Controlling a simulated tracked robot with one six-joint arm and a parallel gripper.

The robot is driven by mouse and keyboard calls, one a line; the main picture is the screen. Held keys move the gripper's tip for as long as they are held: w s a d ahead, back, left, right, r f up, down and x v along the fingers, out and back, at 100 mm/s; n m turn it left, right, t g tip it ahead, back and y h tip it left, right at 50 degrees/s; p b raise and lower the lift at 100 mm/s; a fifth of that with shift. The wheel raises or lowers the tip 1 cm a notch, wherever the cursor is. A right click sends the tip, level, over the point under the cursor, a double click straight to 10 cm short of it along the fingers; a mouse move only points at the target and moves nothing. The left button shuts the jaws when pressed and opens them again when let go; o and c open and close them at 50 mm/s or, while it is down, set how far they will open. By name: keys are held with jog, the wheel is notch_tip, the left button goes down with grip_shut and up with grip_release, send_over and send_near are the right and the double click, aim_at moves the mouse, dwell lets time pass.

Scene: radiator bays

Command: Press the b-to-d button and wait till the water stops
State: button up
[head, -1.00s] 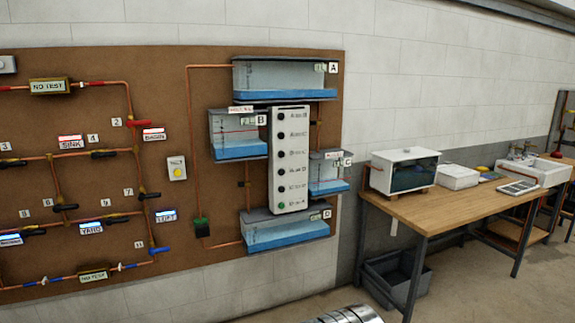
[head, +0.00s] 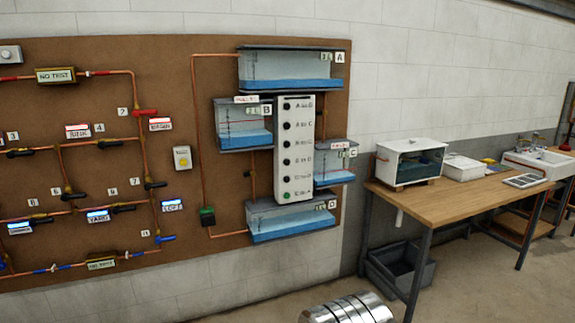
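A tall white button panel (head: 295,148) is fixed on the brown board, with a column of dark round buttons and small labels. The fourth button (head: 286,162) from the top appears to read "B to D", though the print is blurred. The bottom button (head: 286,195) shows green. Tank A (head: 290,68) is above with shallow blue water. Tank B (head: 243,124) is left of the panel and holds water in its lower part. Tank C (head: 335,163) is to the right. Tank D (head: 291,220) is below with blue water. My gripper is not in view.
A silver ribbed part, likely mine, shows at the bottom edge. A wooden bench (head: 450,195) with a glass-fronted box (head: 410,161) and a sink (head: 538,163) stands right. A grey crate (head: 395,268) is under it. A yellow button box (head: 182,158) is on the board.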

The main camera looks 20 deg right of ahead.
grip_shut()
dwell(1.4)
